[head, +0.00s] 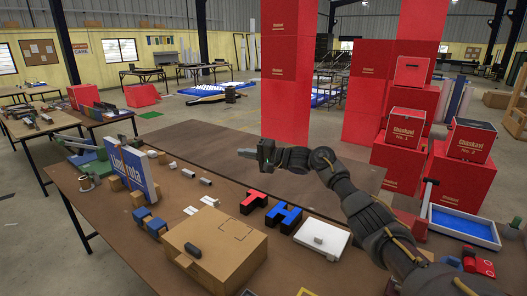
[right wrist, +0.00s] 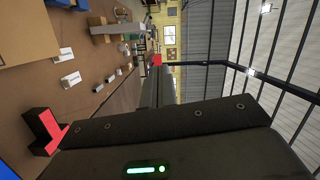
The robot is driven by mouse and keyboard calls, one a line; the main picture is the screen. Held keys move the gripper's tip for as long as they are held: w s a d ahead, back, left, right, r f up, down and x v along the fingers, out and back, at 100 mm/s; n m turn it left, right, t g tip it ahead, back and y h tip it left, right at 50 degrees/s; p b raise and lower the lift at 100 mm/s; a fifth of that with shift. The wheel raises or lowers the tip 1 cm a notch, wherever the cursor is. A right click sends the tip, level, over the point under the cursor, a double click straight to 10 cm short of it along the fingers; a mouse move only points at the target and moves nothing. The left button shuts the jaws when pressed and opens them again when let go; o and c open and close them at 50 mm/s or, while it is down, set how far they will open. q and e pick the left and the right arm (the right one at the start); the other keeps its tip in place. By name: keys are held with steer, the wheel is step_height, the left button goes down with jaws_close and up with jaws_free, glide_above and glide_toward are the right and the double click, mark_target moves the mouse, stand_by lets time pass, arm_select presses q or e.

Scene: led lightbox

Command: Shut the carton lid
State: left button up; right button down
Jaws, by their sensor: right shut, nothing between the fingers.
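A tan carton (head: 246,258) stands near the front edge of the brown table in the head view. Its top looks flat, with a square seam outlined on it; I cannot tell whether the lid is fully down. A tan box side, likely the carton (right wrist: 25,45), fills the upper left corner of the right wrist view. My right gripper (head: 246,153) is shut and empty, raised above the table's far side and pointing left, well apart from the carton. My left gripper is not visible.
A red T block (head: 253,202), a blue H block (head: 284,217) and a white box (head: 322,239) stand right of the carton. A blue and white panel (head: 135,172) stands left. A blue-bottomed tray (head: 462,222) is at right. The table's far middle is clear.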

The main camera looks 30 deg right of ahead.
steer(key=s+d+r+b, duration=0.1)
steer(key=s+d+b, duration=0.1)
steer(key=s, duration=0.4)
steer(key=shift+s+d+r+b, duration=0.3)
steer(key=shift+d+b, duration=0.1)
steer(key=shift+d, duration=0.2)
steer(key=shift+s+d, duration=0.1)
